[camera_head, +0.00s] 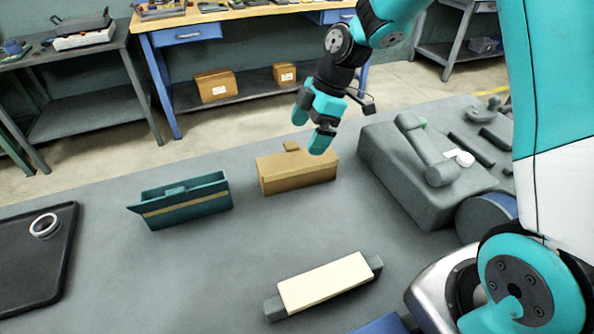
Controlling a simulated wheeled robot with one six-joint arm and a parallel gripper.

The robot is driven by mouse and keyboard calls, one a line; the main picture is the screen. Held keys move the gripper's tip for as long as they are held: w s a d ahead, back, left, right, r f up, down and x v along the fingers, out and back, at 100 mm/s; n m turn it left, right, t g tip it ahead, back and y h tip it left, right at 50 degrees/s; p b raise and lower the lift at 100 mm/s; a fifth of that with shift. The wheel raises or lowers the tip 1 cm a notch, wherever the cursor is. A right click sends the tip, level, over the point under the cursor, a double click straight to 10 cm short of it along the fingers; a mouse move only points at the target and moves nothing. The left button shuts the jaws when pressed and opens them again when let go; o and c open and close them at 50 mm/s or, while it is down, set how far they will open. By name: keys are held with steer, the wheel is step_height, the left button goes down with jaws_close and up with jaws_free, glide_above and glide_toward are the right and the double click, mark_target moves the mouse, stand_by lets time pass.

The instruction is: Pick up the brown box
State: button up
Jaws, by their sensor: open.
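My gripper (312,138) hangs above the box's right half, with teal fingertips pointing down. The fingers are apart, and I see nothing between them. One fingertip overlaps the box's top back edge in the picture; I cannot tell whether it touches.
A teal open holder (187,203) stands left of the box. A black tray (40,270) with a metal ring (45,225) lies far left. A cream block on grey supports (325,283) lies in front. A grey machine (420,165) stands right. Cardboard boxes (215,86) sit on a shelf behind.

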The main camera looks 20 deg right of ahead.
mark_target(297, 154)
steer(key=p+x, duration=0.1)
steer(key=x, duration=0.6)
steer(key=shift+a+f, duration=0.15)
steer(key=shift+f, duration=0.15)
steer(key=shift+c, duration=0.5)
steer(key=c, duration=0.5)
steer(key=shift+r, duration=0.1)
step_height(297, 154, up, 20)
steer(key=shift+f, duration=0.1)
